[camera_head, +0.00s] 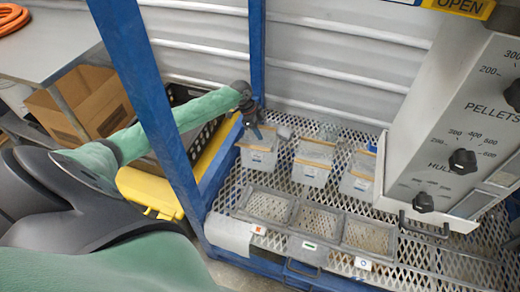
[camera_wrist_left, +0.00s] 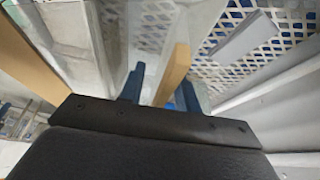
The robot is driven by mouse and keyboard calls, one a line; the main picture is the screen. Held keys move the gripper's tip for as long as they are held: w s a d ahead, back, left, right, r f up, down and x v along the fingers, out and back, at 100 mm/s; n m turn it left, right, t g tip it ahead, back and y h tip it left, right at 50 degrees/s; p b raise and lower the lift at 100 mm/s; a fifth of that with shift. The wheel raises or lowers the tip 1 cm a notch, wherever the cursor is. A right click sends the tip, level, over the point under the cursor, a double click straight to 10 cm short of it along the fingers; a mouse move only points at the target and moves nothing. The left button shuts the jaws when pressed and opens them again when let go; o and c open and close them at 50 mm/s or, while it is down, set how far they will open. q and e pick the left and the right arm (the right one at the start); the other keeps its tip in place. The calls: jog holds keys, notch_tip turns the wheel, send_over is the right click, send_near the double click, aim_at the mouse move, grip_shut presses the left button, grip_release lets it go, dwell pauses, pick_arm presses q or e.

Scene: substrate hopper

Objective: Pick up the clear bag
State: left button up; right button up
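Three clear, box-shaped bags with orange strips along their tops stand in a row on the mesh deck: a left one (camera_head: 258,159), a middle one (camera_head: 311,172) and a right one (camera_head: 358,184). I cannot tell which one the task means. My left gripper (camera_head: 253,128) is just above the left bag. In the left wrist view, the blue fingertips (camera_wrist_left: 162,92) are apart, with an orange strip (camera_wrist_left: 172,76) between them. A gap shows between the strip and the left finger. The fingertips' lower ends are hidden by the gripper body. My right gripper is not in view.
A blue frame post (camera_head: 150,85) stands left of the deck. A grey hopper (camera_head: 455,125) with black knobs overhangs the right side. A yellow bin (camera_head: 150,193) is at left.

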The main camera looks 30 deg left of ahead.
pick_arm(q)
jog(key=shift+f, duration=0.15)
jog(key=shift+c, duration=0.4)
grip_shut()
